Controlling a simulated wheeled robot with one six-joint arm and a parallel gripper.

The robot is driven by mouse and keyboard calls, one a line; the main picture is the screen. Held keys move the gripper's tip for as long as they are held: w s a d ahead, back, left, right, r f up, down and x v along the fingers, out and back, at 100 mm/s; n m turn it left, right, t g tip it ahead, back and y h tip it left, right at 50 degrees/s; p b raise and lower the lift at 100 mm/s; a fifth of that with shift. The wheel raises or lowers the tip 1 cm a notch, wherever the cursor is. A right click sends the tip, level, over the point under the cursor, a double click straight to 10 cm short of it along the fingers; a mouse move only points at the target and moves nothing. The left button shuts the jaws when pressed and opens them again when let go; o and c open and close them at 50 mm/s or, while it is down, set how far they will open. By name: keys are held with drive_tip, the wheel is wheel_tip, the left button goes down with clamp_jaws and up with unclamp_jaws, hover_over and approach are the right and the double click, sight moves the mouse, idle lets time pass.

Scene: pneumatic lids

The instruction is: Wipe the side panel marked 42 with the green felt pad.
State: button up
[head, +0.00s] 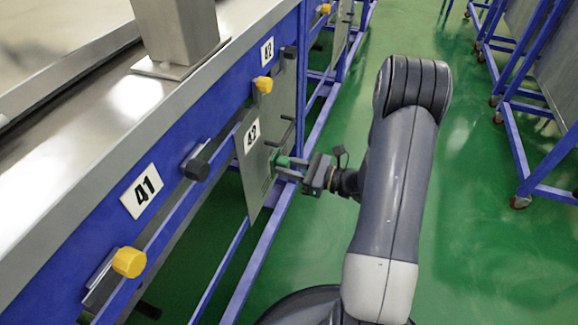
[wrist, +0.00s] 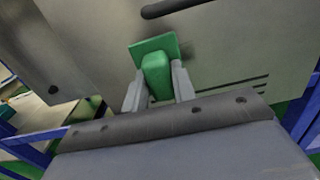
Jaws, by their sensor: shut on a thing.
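The side panel marked 42 (head: 256,165) is a grey metal sheet with a white number label (head: 252,136). It hangs below the blue rail. In the wrist view the panel (wrist: 225,50) fills much of the picture, with a dark smudge beside the pad. My gripper (head: 290,168) is at the panel's right edge in the head view. It is shut on the green felt pad (wrist: 158,68), which also shows in the head view (head: 281,161). The pad's flat plate faces the panel and appears at or very near its surface; I cannot tell whether they touch.
A dark handle bar (wrist: 172,8) sticks out from the panel above the pad. Yellow knobs (head: 129,262) and black knobs (head: 196,169) line the blue rail (head: 185,130), near the label 41 (head: 142,191). Blue wheeled frames (head: 525,150) stand at the right. Green floor lies clear between.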

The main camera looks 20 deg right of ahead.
drive_tip(key=shift+x, duration=0.95)
idle(0.3)
drive_tip(key=shift+w+d, duration=0.6)
drive_tip(key=shift+w, duration=0.15)
drive_tip(key=shift+w+d, duration=0.55)
drive_tip(key=shift+w, duration=0.35)
drive_tip(key=shift+s+a, duration=1.4)
drive_tip(key=shift+s, duration=0.15)
drive_tip(key=shift+c, duration=0.4)
drive_tip(key=shift+v, duration=3.05)
drive_tip(key=shift+d, duration=0.1)
